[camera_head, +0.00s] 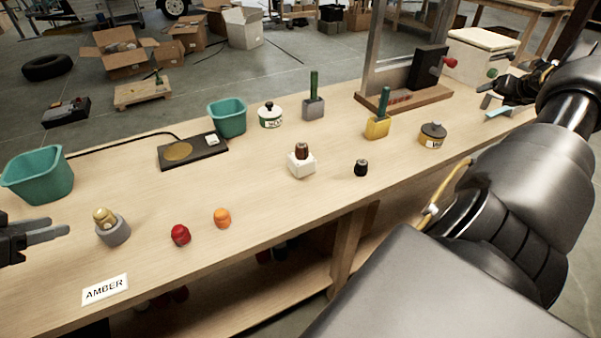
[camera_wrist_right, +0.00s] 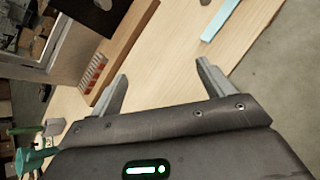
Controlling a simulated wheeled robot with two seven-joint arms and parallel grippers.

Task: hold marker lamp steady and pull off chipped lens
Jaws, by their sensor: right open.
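A white block (camera_head: 301,168) with a dark reddish-brown cap (camera_head: 301,151) stands upright mid-bench. A grey round holder (camera_head: 113,232) with a tan-gold piece (camera_head: 104,217) stands at the left. I cannot tell for certain which is the marker lamp; no chip shows at this size. My left gripper (camera_head: 66,231) is at the left edge, beside the grey holder and apart from it; its jaw gap cannot be made out. My right gripper (camera_head: 490,106) is at the bench's far right end, away from both; in the right wrist view (camera_wrist_right: 162,68) it is open and empty.
Loose red (camera_head: 180,235), orange (camera_head: 222,217) and black (camera_head: 361,168) caps lie on the bench. An AMBER label (camera_head: 105,289) is at the front left. Teal bins (camera_head: 38,178), a black pad (camera_head: 193,150), tins and tool holders stand toward the back. The bench's front middle is clear.

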